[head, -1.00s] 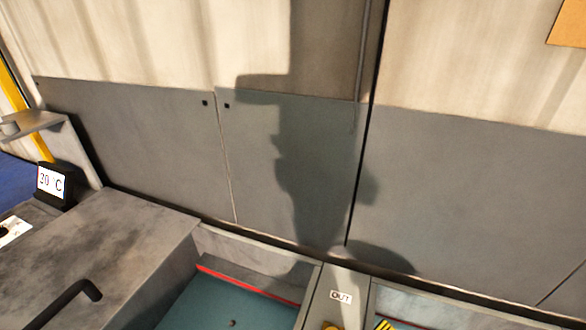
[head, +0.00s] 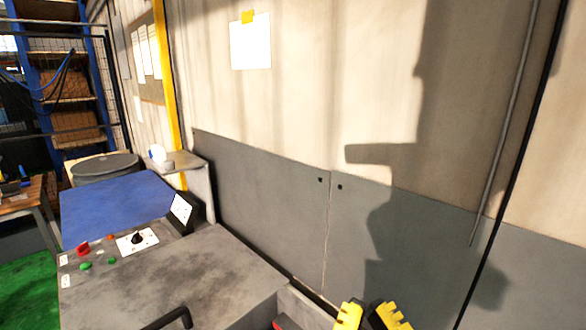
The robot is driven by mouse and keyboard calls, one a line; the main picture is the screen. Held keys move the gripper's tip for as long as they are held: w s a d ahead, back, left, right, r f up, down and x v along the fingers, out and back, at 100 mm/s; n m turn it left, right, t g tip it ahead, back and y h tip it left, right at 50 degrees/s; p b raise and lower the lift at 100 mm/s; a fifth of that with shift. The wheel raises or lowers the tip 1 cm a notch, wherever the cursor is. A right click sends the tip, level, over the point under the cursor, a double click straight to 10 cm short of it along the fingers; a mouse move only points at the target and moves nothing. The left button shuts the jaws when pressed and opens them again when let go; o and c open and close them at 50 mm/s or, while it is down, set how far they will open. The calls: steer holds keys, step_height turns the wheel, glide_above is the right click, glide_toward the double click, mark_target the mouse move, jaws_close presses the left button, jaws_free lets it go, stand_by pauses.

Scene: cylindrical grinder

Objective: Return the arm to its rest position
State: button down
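Two yellow-and-black pieces, which look like the fingertips of my gripper (head: 368,314), rise from the bottom edge of the head view, right of centre. Only their upper ends show. A narrow dark gap lies between them, and I see nothing held there. How far the fingers are open is not clear, as the rest of the gripper is below the picture. They appear in front of the grey lower wall panels (head: 262,205). A broad arm-like shadow (head: 425,215) falls on the wall at the right.
A grey machine cover (head: 185,275) with a black handle (head: 172,319) stands at lower left. Beyond it are a control panel with a red button (head: 83,248), a blue surface (head: 115,208) and a small display (head: 181,209). Blue shelving (head: 100,95) stands far left.

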step_height(320, 180, up, 27)
steer(key=p, duration=2.4)
steer(key=shift+p, duration=0.35)
steer(key=shift+f, duration=0.1)
